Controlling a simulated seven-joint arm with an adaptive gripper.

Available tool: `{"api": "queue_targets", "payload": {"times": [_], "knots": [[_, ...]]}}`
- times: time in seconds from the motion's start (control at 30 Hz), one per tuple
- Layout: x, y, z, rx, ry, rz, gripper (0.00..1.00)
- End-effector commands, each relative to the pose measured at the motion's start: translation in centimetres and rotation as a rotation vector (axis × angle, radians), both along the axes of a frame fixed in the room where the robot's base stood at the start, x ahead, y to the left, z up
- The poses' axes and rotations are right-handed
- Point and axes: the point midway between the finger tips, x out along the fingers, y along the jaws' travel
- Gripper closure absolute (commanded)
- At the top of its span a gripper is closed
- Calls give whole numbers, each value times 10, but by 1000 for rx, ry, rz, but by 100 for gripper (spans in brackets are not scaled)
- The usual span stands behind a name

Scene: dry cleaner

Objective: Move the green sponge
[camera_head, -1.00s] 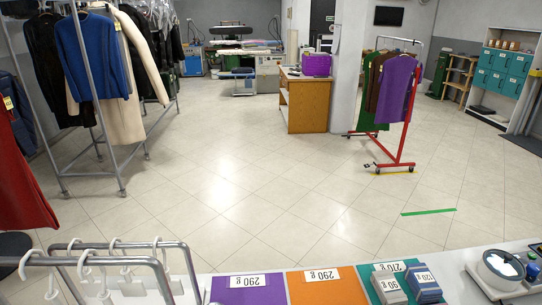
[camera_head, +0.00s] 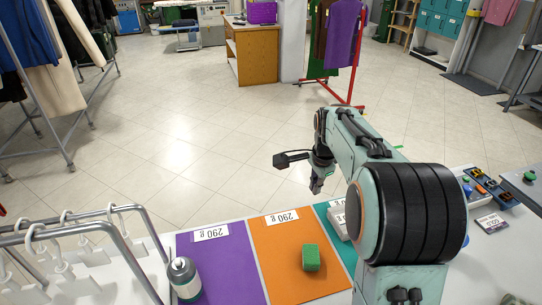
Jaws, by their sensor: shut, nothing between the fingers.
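A green sponge (camera_head: 311,258), a small block, rests on the orange mat (camera_head: 272,248) marked 290 g, on the white counter. My gripper (camera_head: 316,188) points down beyond the mats' far edge, farther from me than the sponge and apart from it. It is shut and empty. Part of the teal mat (camera_head: 337,238) to the right is hidden by my arm. A smaller green item (camera_head: 530,176) lies on a surface at the far right; I cannot tell what it is.
A purple mat (camera_head: 214,262) lies left of the orange one, with a grey bottle (camera_head: 184,279) at its left edge. Grey blocks (camera_head: 340,220) stand on the teal mat. A metal rack with white hangers (camera_head: 62,258) is at the left. A tool tray (camera_head: 487,187) is at the right.

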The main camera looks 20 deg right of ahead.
Motion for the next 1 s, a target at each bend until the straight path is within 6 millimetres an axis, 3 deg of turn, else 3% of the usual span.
{"api": "queue_targets", "payload": {"times": [0.03, 0.1, 0.2, 0.3, 0.53, 0.9, 1.0], "knots": [[7, -22, -28, 11, 40, -45, 100], [8, -46, -63, 26, 91, -91, 100], [-3, -67, -107, 55, 165, -140, 100], [-18, -77, -136, 82, 223, -171, 100], [-25, -84, -160, 91, 239, -192, 100], [-26, -84, -236, 90, 240, -191, 100], [-24, -72, -242, 90, 237, -186, 100]]}}
